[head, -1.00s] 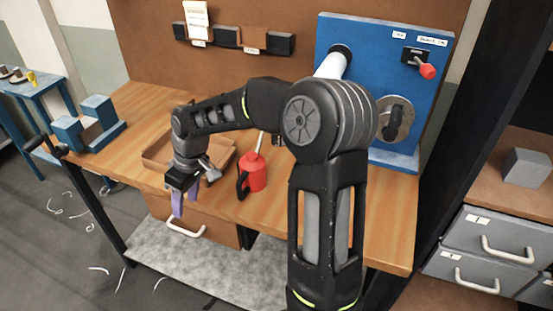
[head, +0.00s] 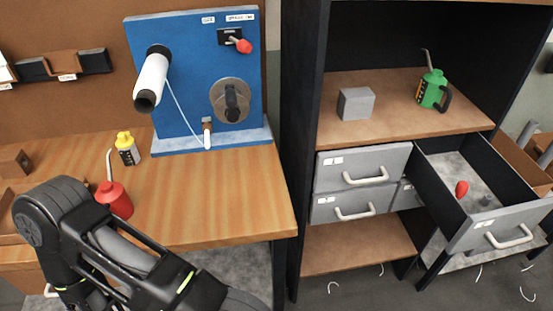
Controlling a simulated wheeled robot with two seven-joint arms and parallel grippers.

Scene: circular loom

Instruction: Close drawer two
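A grey drawer (head: 500,226) at the right of the cabinet is pulled far out, with a white handle (head: 509,238) on its front. It seems to be drawer two, but its label is too small to read. A red item (head: 461,189) and a small grey item (head: 486,200) lie inside it. The upper left drawer (head: 362,167) and lower left drawer (head: 352,204) are shut. A lower right drawer front is mostly hidden behind the open drawer. One of my arms shows at the lower left, far from the drawers. Neither gripper is in view.
A grey block (head: 356,103) and a green oil can (head: 432,89) stand on the cabinet shelf (head: 390,125). The wooden workbench (head: 225,195) holds a blue panel (head: 195,85), a yellow-capped bottle (head: 128,148) and a red oil can (head: 115,198). A dark upright (head: 300,130) stands between bench and cabinet.

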